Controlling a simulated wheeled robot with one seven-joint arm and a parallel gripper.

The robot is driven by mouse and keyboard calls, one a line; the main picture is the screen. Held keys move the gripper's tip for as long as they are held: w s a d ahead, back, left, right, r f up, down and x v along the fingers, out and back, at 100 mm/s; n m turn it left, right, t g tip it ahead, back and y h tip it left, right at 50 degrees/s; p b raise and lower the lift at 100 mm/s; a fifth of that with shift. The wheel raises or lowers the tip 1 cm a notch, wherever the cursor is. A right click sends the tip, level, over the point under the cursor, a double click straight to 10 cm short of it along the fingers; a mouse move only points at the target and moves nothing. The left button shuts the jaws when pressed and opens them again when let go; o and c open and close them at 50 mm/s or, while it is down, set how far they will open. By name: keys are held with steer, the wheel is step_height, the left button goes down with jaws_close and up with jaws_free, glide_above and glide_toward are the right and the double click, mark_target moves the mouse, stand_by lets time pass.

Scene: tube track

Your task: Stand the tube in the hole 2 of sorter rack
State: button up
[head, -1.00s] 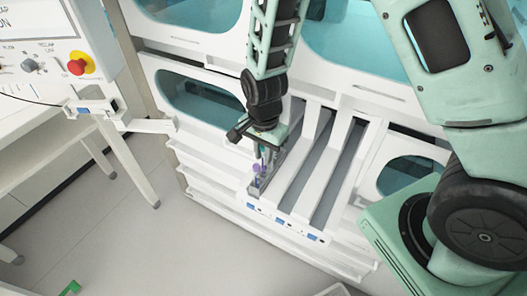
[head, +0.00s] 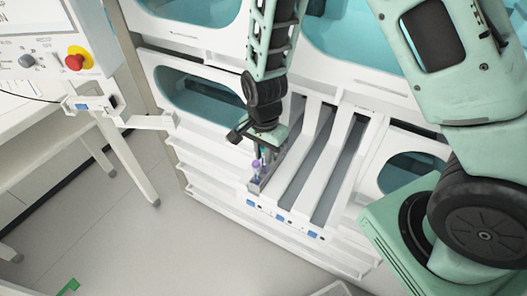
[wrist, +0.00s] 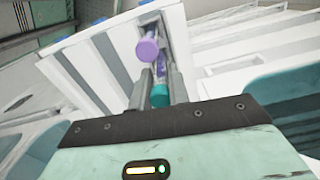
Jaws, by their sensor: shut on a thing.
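A small tube with a purple cap (head: 257,163) is at my gripper (head: 262,158), over the left lane of the white sorter rack (head: 294,183). In the wrist view the purple cap (wrist: 147,50) shows between the two grey fingers of my gripper (wrist: 160,75), which are shut on the tube. A teal round piece (wrist: 160,95) sits nearer the palm; I cannot tell whether it belongs to the same tube. The rack has several sloping grey lanes with blue labels at their front ends. Hole 2 and the tube's lower end cannot be made out.
White cabinet panels with teal windows (head: 197,98) stand behind and beside the rack. A white panel with a red button (head: 74,60) is at the upper left, above a white bench. The floor (head: 110,240) at lower left is mostly clear.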

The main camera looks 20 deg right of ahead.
steer(key=shift+f, duration=0.35)
steer(key=o, duration=0.9)
step_height(320, 180, up, 17)
steer(key=shift+r+b, duration=0.2)
steer(key=shift+b, duration=0.2)
stand_by(0.7)
